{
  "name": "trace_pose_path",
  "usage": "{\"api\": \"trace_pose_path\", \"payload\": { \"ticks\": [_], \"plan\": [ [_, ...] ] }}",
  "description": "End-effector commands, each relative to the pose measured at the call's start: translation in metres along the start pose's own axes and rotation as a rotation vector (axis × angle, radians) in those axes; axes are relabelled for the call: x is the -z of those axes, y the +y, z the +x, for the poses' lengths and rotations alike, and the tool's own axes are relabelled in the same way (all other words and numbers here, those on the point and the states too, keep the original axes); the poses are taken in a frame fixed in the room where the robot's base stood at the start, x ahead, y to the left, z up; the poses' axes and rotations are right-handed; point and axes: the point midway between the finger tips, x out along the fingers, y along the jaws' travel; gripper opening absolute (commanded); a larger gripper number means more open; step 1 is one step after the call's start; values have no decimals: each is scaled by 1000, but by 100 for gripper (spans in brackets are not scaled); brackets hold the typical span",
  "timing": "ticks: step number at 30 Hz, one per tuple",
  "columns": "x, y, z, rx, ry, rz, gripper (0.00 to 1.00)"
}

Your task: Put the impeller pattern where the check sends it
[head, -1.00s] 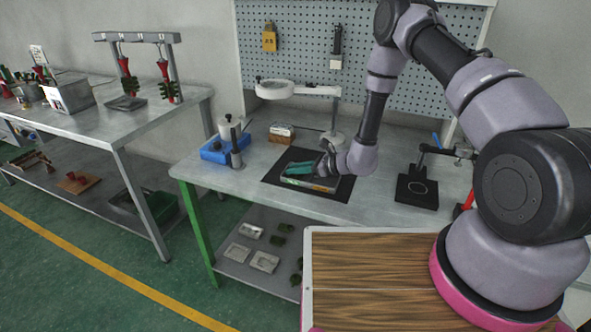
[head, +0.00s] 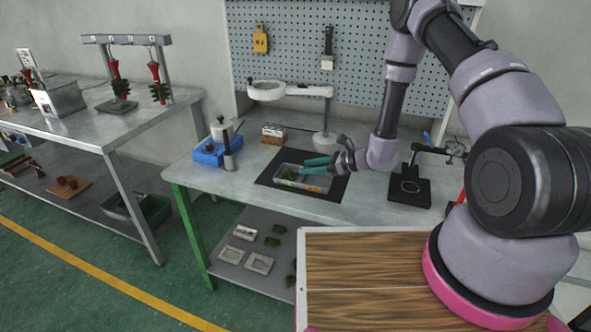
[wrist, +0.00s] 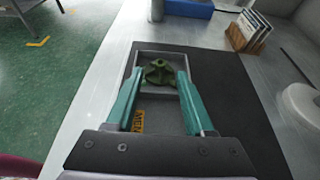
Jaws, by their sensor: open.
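The impeller pattern (wrist: 159,73) is a small green finned piece. It lies in a shallow grey tray (wrist: 186,119) on a black mat (wrist: 230,108). In the head view the tray (head: 314,184) sits on the mat on the workbench, with a green patch of the pattern (head: 288,174) at its left end. My gripper (wrist: 158,76) has teal fingers, open and apart, pointing toward the pattern, which shows between and just beyond the fingertips. In the head view my gripper (head: 303,167) is over the tray. I cannot tell its exact height above the pattern.
A magnifier lamp (head: 324,117) rises behind the tray. A black gauge stand (head: 409,190) stands at right.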

Motion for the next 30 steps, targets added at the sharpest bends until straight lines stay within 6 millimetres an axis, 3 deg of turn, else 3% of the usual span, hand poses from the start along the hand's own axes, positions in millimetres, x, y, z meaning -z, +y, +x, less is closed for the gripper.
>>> {"api": "trace_pose_path", "payload": {
  "ticks": [6,14,17,20,23,27,30],
  "plan": [
    [0,-1,-32,2,-1,0,53],
    [-2,0,-40,-2,-1,-3,53],
    [-15,-1,-44,-17,-6,-32,53],
    [-49,-1,-54,-61,-12,-109,53],
    [-97,4,-74,-130,-11,-231,53],
    [-158,22,-110,-230,20,-426,53],
    [-194,37,-138,-290,62,-567,53]
  ]
}}
